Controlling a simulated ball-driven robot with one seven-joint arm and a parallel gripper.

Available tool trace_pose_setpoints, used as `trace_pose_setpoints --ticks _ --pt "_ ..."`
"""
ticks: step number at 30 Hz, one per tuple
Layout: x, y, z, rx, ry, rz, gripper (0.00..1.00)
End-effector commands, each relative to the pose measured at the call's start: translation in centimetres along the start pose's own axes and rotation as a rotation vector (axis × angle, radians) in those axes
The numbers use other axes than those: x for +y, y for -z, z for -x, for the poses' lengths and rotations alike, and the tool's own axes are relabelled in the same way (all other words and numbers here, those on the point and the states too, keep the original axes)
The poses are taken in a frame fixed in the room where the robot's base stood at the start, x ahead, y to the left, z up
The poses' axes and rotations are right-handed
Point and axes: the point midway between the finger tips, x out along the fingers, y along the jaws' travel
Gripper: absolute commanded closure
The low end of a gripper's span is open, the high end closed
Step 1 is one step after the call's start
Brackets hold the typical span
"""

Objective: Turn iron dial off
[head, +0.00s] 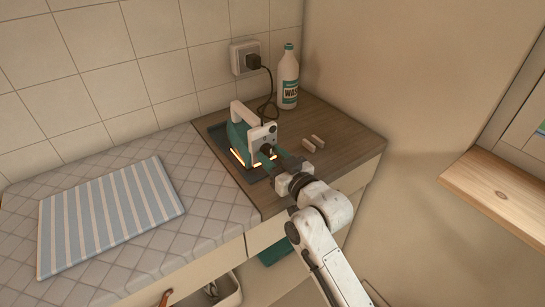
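The iron (237,134) is teal with a white handle and a pale rear plate. It stands on a dark rest (216,133) on the wooden counter, with an orange glow along its base. A small dark round dial (267,149) shows on the pale plate facing me. My gripper (268,160) reaches in from the lower right, with its fingertips right at the dial. The fingers are small and partly merge with the iron's base, so I cannot tell whether they touch or grip the dial. The dial's marking is too small to read.
The iron's cord runs to a plug in the wall socket (246,58). A striped folded cloth (110,214) lies on the quilted board (215,222) at left.

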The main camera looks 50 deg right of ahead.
Motion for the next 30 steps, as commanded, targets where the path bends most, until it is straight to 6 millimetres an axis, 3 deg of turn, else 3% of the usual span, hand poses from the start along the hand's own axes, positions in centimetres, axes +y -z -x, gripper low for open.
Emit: trace_pose_setpoints --ticks 5,18,24,30 --pt "0.0 -0.2 1.6 -0.002 0.000 0.001 0.61" --pt "0.0 -0.3 9.0 -0.004 0.000 0.001 0.61" --pt "0.0 -0.1 10.5 -0.002 -0.001 0.001 0.61" --pt "0.0 -0.1 10.8 -0.001 0.000 0.000 0.61"
